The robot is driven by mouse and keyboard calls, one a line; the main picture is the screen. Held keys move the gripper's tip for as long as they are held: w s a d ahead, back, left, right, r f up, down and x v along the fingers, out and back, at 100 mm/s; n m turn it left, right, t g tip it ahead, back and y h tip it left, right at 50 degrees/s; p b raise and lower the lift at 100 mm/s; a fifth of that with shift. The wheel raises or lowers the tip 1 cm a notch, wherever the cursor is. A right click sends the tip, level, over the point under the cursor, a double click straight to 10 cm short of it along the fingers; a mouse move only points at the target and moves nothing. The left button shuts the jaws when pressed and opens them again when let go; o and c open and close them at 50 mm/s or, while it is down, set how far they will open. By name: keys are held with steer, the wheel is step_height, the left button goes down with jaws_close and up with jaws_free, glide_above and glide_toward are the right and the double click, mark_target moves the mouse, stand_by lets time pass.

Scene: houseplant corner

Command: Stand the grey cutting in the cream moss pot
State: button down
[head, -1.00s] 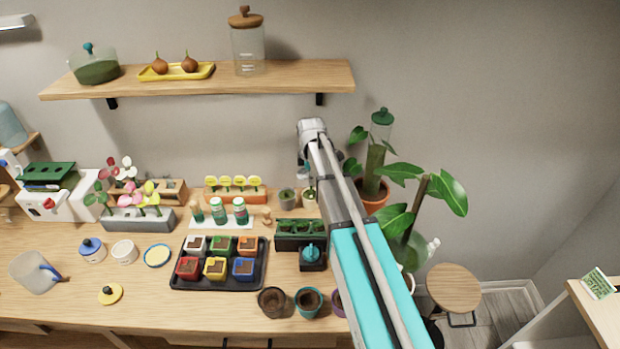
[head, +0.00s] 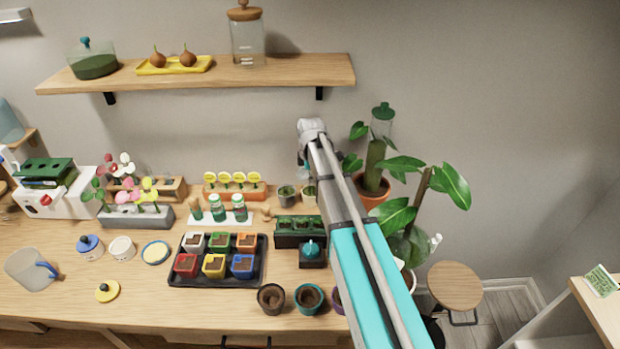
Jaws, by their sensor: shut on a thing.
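My gripper (head: 303,170) hangs below the wrist at the top of my arm, at the back of the bench in the head view. My arm hides most of it, and its fingers show only as a small pale patch. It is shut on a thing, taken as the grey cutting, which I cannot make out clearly. A small cream pot (head: 310,196) with green in its top stands just below the gripper, partly behind my arm. I cannot tell whether the held thing touches it.
A small grey pot (head: 287,195) stands close left of the cream pot. A dark planter (head: 299,240) is in front, and an orange planter with yellow flowers (head: 236,193) is to the left. A large leafy plant (head: 374,175) stands right of my arm. The shelf (head: 215,78) is above.

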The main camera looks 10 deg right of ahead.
stand_by(0.4)
steer(key=c, duration=0.6)
jaws_free()
steer(key=shift+o, duration=0.2)
steer(key=o, duration=0.4)
steer(key=shift+r, duration=0.1)
steer(key=shift+r+p, duration=3.4)
steer(key=shift+p, duration=0.15)
steer(key=shift+s, duration=0.15)
